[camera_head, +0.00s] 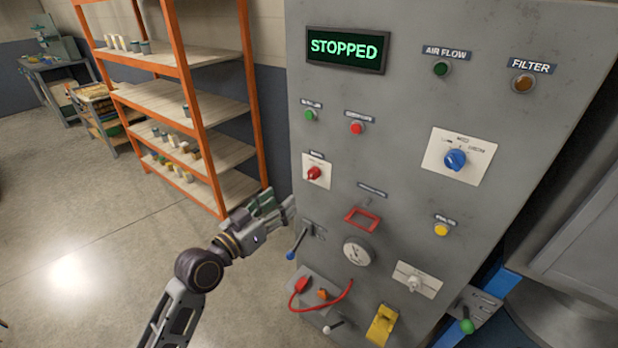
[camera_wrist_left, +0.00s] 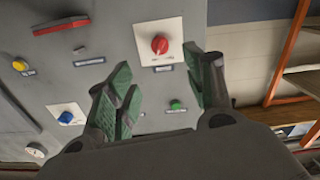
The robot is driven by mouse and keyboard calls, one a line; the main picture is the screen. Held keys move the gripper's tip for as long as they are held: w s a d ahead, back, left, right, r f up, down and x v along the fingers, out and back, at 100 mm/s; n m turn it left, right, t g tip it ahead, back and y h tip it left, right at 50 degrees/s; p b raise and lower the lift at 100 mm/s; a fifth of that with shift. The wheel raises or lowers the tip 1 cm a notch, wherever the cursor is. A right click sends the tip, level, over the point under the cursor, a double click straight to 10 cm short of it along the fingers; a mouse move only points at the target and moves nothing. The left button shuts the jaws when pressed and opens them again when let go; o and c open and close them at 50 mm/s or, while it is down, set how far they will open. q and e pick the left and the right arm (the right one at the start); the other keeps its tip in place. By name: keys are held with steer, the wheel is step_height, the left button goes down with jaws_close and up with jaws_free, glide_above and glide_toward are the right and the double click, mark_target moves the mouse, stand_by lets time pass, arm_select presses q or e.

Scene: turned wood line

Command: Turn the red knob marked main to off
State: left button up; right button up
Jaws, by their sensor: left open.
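The red knob (camera_head: 314,173) sits on a white plate on the left side of the grey control panel (camera_head: 400,130), under a small dark label. In the left wrist view the red knob (camera_wrist_left: 160,45) is ahead of the fingers, upper middle, on its white plate (camera_wrist_left: 172,57). My left gripper (camera_head: 290,203) is open and empty, below and left of the knob, apart from it. Its green-padded fingers (camera_wrist_left: 160,92) show spread in the wrist view. The knob's marks are too small to read. My right gripper is not in view.
The display (camera_head: 346,49) reads STOPPED. A blue-tipped lever (camera_head: 297,243) sticks out just below my left gripper. A blue selector (camera_head: 455,160), a red frame (camera_head: 362,219) and a gauge (camera_head: 357,252) are on the panel. An orange shelf (camera_head: 190,110) stands at left; the floor before it is clear.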

mark_target(310, 177)
arm_select(q)
steer(key=p+x, duration=0.1)
steer(key=x, duration=1)
steer(key=shift+w+d+p, duration=0.15)
steer(key=shift+w+p, duration=0.05)
steer(key=shift+p, duration=0.1)
steer(key=shift+x, duration=0.85)
steer(key=shift+w+d, duration=0.15)
steer(key=shift+w, duration=0.05)
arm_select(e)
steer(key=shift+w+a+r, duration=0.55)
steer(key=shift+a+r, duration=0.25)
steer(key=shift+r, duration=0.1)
